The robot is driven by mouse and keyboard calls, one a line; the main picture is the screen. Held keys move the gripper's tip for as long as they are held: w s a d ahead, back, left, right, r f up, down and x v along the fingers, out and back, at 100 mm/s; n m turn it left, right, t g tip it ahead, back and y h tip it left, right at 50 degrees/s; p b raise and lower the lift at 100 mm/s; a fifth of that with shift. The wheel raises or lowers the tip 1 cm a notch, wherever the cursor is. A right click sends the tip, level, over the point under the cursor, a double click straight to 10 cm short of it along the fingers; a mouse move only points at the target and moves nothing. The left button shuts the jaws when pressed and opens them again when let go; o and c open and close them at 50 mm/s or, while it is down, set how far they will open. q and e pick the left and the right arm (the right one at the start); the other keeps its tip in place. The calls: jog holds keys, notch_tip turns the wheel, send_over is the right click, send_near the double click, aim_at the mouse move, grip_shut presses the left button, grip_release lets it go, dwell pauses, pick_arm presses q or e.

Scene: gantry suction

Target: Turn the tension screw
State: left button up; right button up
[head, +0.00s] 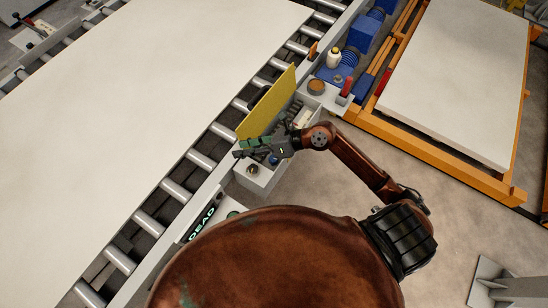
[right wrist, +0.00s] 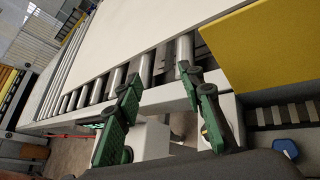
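My right gripper (head: 241,147) reaches over a grey open-topped bin (head: 262,182) beside the roller conveyor. In the right wrist view its two green and black fingers (right wrist: 162,85) stand well apart, with nothing between them. The conveyor's side rail (right wrist: 165,100) and rollers lie beyond the fingers. A small round fitting (head: 252,170) shows at the bin's near end, just below the gripper; I cannot tell whether it is the tension screw. No tension screw can be made out for certain in either view. My left gripper is not in view.
A large pale board (head: 120,110) lies on the rollers (head: 176,190). A yellow panel (head: 267,105) stands upright along the rail close to the gripper. A blue motor unit (head: 362,38) and an orange-framed table (head: 440,130) are at the right. A dark display (head: 203,220) reads "DEAD".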

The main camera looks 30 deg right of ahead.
jog(key=d+f+n+g+h, duration=0.3)
jog(key=d+f+h, duration=0.2)
jog(key=d+f, duration=0.25)
jog(key=h, duration=0.3)
send_near(274, 159)
jog(key=w+f, duration=0.1)
jog(key=w, duration=0.1)
jog(key=shift+n+g, duration=0.3)
jog(key=shift+g, duration=0.1)
jog(key=x, duration=0.7)
jog(key=shift+s+a+f+b, duration=0.1)
jog(key=shift+s+a+b, duration=0.05)
jog(key=shift+s+b, duration=0.25)
jog(key=shift+w+a+f, duration=0.15)
jog(key=shift+f, duration=0.35)
jog(key=shift+c, duration=0.7)
